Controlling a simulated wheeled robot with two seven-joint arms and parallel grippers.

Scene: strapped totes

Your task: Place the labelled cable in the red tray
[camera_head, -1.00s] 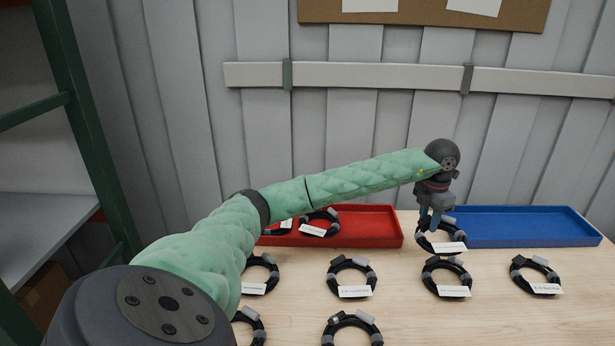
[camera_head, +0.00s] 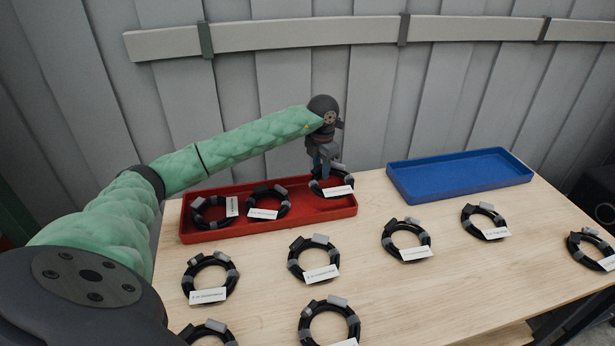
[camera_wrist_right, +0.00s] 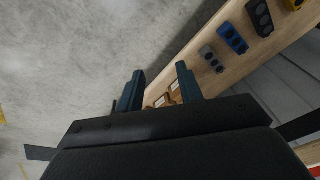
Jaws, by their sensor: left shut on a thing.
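My left gripper (camera_head: 322,168) is shut on a black coiled cable (camera_head: 318,187) with a white label and grey ties. It holds this cable at the right end of the red tray (camera_head: 215,234). I cannot tell whether the cable touches the tray floor. Two other labelled cables lie in the tray, one at the left (camera_head: 208,222) and one in the middle (camera_head: 268,214). The label writing is too small to read. My right gripper (camera_wrist_right: 160,72) shows in the right wrist view, fingers apart and empty, pointing past the table's edge.
A blue tray (camera_head: 460,174) stands empty at the back right. Several labelled coiled cables lie on the wooden table (camera_head: 385,285) in front of the trays. A grey panelled wall (camera_head: 300,75) rises behind. The right wrist view shows a blue object (camera_wrist_right: 232,38) on a wooden surface.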

